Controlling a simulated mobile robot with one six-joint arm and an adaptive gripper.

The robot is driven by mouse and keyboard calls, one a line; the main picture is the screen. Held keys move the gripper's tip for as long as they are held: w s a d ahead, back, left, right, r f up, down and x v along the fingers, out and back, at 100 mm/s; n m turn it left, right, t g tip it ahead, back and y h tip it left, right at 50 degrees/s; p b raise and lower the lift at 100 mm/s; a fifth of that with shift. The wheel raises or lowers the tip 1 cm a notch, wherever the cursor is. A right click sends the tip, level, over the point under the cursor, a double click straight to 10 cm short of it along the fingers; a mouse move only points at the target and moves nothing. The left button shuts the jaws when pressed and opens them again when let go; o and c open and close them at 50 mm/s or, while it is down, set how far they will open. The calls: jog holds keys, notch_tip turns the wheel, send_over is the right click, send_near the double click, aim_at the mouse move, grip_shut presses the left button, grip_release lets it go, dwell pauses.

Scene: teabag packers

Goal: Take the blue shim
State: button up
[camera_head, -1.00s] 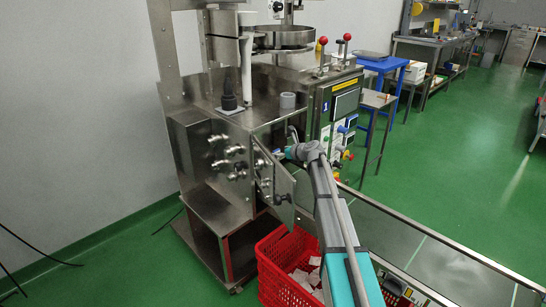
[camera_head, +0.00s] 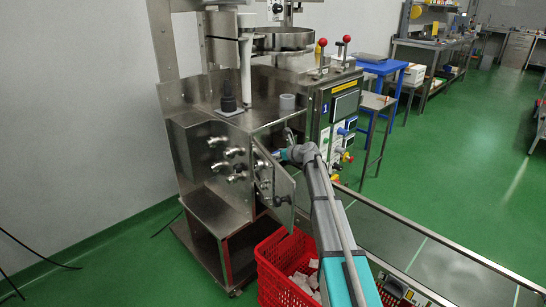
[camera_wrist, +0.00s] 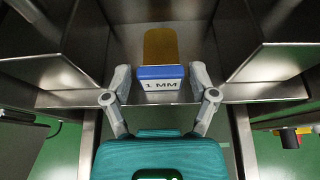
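The blue shim (camera_wrist: 161,75) shows in the wrist view as a blue block marked "1 MM" with a flat brass-coloured strip (camera_wrist: 162,46) reaching away from it. It sits between steel walls inside the machine. My gripper (camera_wrist: 161,82) is open, with one finger on each side of the blue block and a narrow gap on both sides. In the head view, the end of my arm reaches into the machine behind its open steel door (camera_head: 277,184). The shim and fingertips are hidden there.
The steel machine (camera_head: 190,150) has an open side door close to my arm. A red crate (camera_head: 272,274) with white teabags stands below. A control panel (camera_head: 345,105) is just behind my wrist. A glass-topped conveyor or guard (camera_head: 420,255) runs along the right.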

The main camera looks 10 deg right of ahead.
jog(key=c, duration=0.6)
jog(key=shift+r, duration=0.2)
jog(key=shift+c, duration=0.2)
notch_tip(320, 180, up, 2)
jog(key=shift+r+p, duration=0.1)
jog(key=shift+p, duration=1.15)
jog(key=s+a+r+p, duration=0.3)
jog(key=s+r+p, duration=0.7)
jog(key=s, duration=0.3)
jog(key=shift+s+r, duration=0.25)
jog(key=shift+s, duration=0.15)
